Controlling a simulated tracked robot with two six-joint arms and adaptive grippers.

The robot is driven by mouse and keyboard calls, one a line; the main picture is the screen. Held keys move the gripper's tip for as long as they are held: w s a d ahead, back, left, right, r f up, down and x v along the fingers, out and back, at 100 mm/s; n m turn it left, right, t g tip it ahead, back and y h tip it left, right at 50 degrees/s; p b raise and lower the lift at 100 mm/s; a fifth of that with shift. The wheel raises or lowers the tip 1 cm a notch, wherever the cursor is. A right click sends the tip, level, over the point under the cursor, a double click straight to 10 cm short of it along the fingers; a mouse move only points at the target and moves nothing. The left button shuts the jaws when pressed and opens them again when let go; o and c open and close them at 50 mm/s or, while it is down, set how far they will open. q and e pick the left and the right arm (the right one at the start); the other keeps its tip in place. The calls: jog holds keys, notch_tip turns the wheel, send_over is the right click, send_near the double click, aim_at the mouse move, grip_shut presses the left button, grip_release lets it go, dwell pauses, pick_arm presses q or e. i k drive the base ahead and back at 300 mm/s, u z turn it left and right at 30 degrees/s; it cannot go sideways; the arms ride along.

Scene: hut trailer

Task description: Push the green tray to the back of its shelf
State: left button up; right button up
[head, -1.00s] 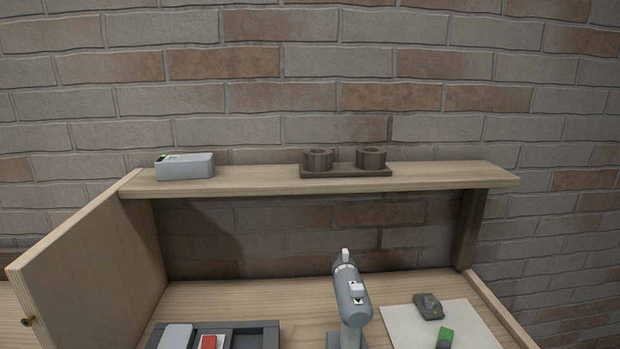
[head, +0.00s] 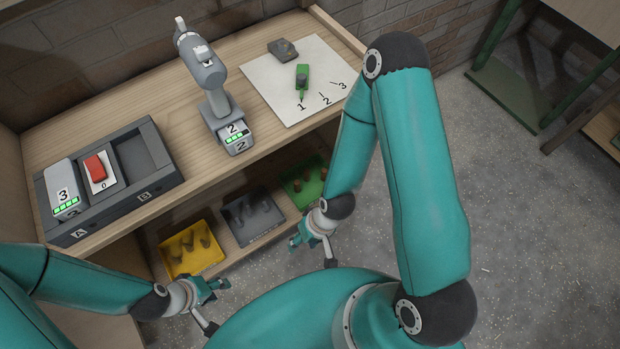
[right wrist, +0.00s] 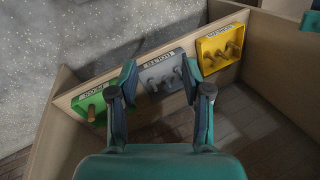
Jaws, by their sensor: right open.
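The green tray (head: 308,186) stands at the right end of the lower shelf under the bench, with small brown pieces in it. It also shows at the left in the right wrist view (right wrist: 82,103). My right gripper (head: 312,255) is open and empty, in front of the shelf and apart from the green tray. In the right wrist view its fingers (right wrist: 158,70) stand either side of the grey tray in the picture, with the green tray left of them. My left gripper (head: 220,307) looks open and empty, in front of the yellow tray.
A grey tray (head: 235,215) and a yellow tray (head: 177,268) stand left of the green one. The bench top (head: 255,50) above carries a drill (head: 205,75), a dark charger box (head: 150,150) and a white sheet (head: 265,85). Floor (head: 520,220) to the right is clear.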

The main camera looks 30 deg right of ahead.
aim_at(311, 191)
jog(key=u, duration=1.05)
jog(key=k, duration=1.5)
jog(key=z, duration=0.45)
jog(key=i, duration=1)
